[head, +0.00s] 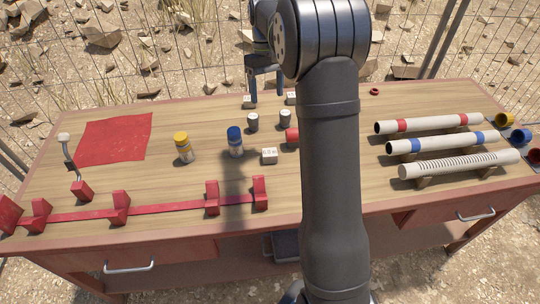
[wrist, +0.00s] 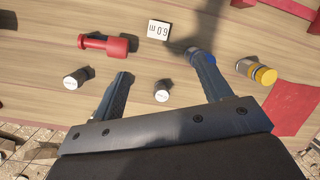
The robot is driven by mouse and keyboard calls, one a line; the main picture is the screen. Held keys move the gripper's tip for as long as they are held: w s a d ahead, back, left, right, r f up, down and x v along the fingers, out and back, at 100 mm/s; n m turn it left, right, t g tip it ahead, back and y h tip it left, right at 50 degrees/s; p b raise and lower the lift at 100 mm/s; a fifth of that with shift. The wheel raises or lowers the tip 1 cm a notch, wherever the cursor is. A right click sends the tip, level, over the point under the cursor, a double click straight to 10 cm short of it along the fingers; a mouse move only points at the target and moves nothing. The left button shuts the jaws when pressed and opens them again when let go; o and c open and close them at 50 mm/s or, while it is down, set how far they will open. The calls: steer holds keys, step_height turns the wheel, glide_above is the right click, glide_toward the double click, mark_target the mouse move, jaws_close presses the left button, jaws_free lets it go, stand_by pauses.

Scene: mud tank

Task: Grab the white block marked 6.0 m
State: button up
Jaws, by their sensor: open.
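The white block marked 6.0 m (head: 269,157) lies on the wooden table, right of the blue-capped bottle and in front of two small grey-white cylinders. In the wrist view the block (wrist: 158,30) shows its label, beyond the fingertips and roughly between their lines. My gripper (head: 266,95) is open and empty above the far part of the table, behind the block. In the wrist view my gripper (wrist: 161,65) has its fingers spread wide, with one small cylinder visible between them. My arm hides part of the table right of the block.
The blue-capped bottle (head: 235,142) and yellow-capped bottle (head: 184,147) stand left of the block. A red object (head: 292,136) and small cylinders (head: 253,122) (head: 285,118) are close by. A red rack (head: 140,212) runs along the front.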

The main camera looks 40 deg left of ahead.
step_height(320, 180, down, 4)
steer(key=m, duration=0.5)
steer(key=g+h, duration=0.1)
glide_above(270, 152)
steer(key=w+a, duration=0.1)
step_height(270, 152, down, 12)
steer(key=shift+a+f, duration=0.1)
steer(key=shift+a, duration=0.05)
steer(key=shift+w+x, duration=0.15)
steer(key=shift+x, duration=1.2)
steer(key=shift+w+x, duration=0.15)
steer(key=shift+x, duration=1.2)
steer(key=shift+a+f, duration=0.1)
steer(key=shift+a, duration=0.05)
steer(key=c, duration=1.1)
